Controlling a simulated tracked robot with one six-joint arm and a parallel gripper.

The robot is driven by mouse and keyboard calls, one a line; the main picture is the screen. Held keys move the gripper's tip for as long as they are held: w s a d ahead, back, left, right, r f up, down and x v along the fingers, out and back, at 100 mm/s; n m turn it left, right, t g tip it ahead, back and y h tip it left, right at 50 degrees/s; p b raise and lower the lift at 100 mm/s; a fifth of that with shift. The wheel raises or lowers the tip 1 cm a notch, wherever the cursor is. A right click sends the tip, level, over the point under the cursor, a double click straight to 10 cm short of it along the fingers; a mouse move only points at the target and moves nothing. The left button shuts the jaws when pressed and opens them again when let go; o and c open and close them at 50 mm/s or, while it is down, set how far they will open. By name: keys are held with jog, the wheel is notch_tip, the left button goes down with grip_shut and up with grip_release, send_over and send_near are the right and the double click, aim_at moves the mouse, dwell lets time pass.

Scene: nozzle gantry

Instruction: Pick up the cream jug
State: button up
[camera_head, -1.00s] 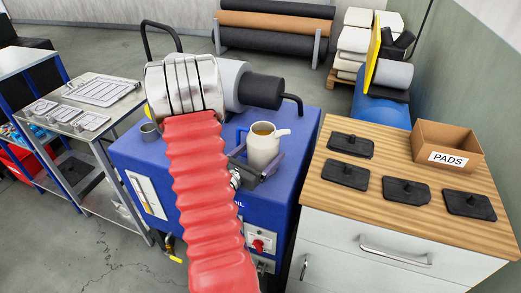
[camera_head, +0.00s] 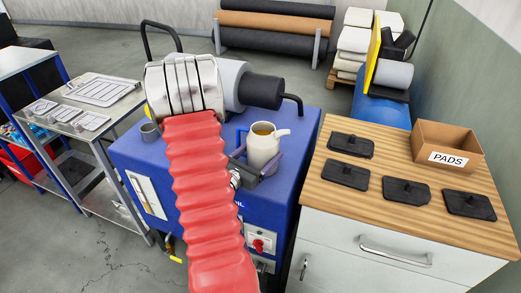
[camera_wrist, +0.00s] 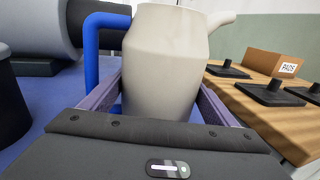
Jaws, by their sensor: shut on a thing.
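The cream jug (camera_head: 264,147) is upright above the blue machine top (camera_head: 293,130), with an amber-brown content showing at its open mouth and its spout to the right. In the wrist view the jug (camera_wrist: 163,65) fills the space between my two fingers. My gripper (camera_head: 258,165) is shut on the jug's sides, low on its body. The jug's base is hidden by my gripper, so I cannot tell whether it touches the surface. A blue handle-like bar (camera_wrist: 92,50) shows just left of the jug.
My red-sleeved arm crosses the machine's front. A grey cylinder with a black end (camera_head: 262,90) lies behind the jug. The wooden counter (camera_head: 400,172) at right holds black pads and a "PADS" box (camera_head: 447,143).

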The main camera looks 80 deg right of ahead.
aim_at(262, 127)
jog(key=c, duration=0.6)
jog(key=shift+r, duration=0.1)
jog(key=shift+r, duration=5)
jog(key=shift+w, duration=0.1)
